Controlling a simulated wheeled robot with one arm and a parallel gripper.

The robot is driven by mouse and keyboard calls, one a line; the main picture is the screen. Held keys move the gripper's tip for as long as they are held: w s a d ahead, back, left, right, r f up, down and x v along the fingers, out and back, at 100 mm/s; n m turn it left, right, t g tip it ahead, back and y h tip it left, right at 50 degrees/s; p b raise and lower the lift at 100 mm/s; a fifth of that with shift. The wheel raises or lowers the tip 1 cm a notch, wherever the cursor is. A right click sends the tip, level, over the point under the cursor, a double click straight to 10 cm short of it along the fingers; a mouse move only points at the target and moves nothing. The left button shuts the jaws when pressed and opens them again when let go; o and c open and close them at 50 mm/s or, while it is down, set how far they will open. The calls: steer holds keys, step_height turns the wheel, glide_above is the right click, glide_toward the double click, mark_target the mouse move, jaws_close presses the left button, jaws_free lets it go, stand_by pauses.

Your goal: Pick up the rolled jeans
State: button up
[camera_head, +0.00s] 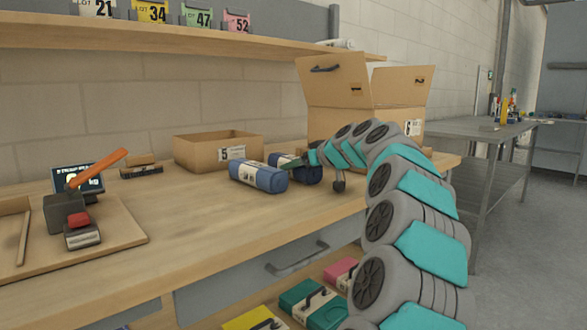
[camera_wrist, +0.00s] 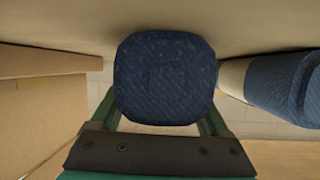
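Two rolled jeans lie side by side on the wooden workbench (camera_head: 185,225). The nearer is a blue roll (camera_head: 258,177) with a pale label band. The farther is a dark blue roll (camera_head: 308,172), partly hidden by the nearer one and my gripper (camera_head: 292,163). In the wrist view, the round end of one blue roll (camera_wrist: 165,78) fills the middle, in front of my gripper (camera_wrist: 165,118). Its green fingers are spread apart at the roll's two sides, their tips hidden behind it. I see no clear grip. The other roll (camera_wrist: 282,82) shows at the right.
An open low carton (camera_head: 215,152) and a taller open box (camera_head: 350,90) stand behind the rolls. A board (camera_head: 110,235) with a stapler-like device and orange handle is at left. Bare bench lies between. A shelf (camera_head: 180,35) hangs above.

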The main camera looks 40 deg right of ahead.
jaws_close()
stand_by(0.4)
